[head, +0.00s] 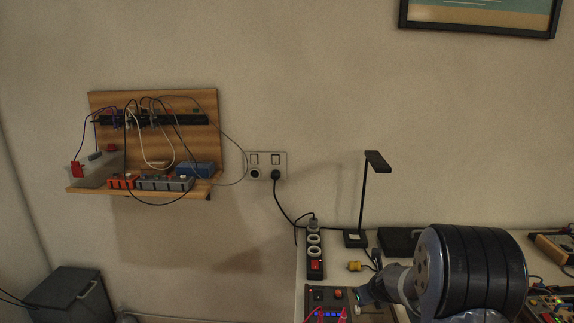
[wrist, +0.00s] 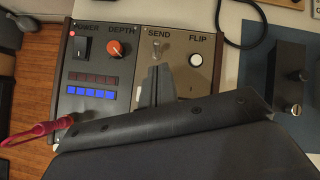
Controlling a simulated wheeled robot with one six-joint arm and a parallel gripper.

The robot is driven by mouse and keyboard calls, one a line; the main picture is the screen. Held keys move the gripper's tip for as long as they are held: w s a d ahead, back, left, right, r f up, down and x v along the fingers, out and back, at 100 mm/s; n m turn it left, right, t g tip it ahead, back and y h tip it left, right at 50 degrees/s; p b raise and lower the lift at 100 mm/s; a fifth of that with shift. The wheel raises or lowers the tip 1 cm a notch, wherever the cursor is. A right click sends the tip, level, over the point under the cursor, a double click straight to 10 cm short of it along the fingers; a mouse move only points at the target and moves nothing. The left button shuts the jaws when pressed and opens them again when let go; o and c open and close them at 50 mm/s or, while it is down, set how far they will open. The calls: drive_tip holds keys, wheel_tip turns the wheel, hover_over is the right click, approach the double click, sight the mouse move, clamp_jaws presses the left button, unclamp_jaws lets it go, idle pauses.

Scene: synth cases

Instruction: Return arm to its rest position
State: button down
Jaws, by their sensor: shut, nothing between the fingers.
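My gripper (wrist: 157,76) shows in the wrist view with its two grey fingers together and nothing between them. It is over a control panel (wrist: 100,103) with POWER, DEPTH, SEND and FLIP labels. The panel has an orange knob (wrist: 115,48), a white button (wrist: 196,60), and red and blue indicator rows. I cannot tell whether the fingers touch the panel. In the head view my dark, rounded arm link stands over the bench at the lower right, and my fingers cannot be made out there. Part of the panel (head: 318,295) shows left of the arm.
A red cable (wrist: 40,130) lies at the panel's left. A black desk lamp (head: 363,190) and a power strip (head: 314,250) stand on the bench. A wooden wall shelf (head: 205,140) with wired modules hangs at left. A lidded bin (head: 70,295) stands below.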

drive_tip(key=shift+s+f+b, duration=0.55)
drive_tip(key=shift+f+b, duration=0.25)
drive_tip(key=shift+b, duration=0.85)
drive_tip(key=p+v, duration=0.1)
drive_tip(key=v, duration=0.7)
drive_tip(key=shift+s+a+f+n+p, duration=0.15)
drive_tip(key=shift+s+a+n+p, duration=0.1)
drive_tip(key=shift+n+p, duration=0.15)
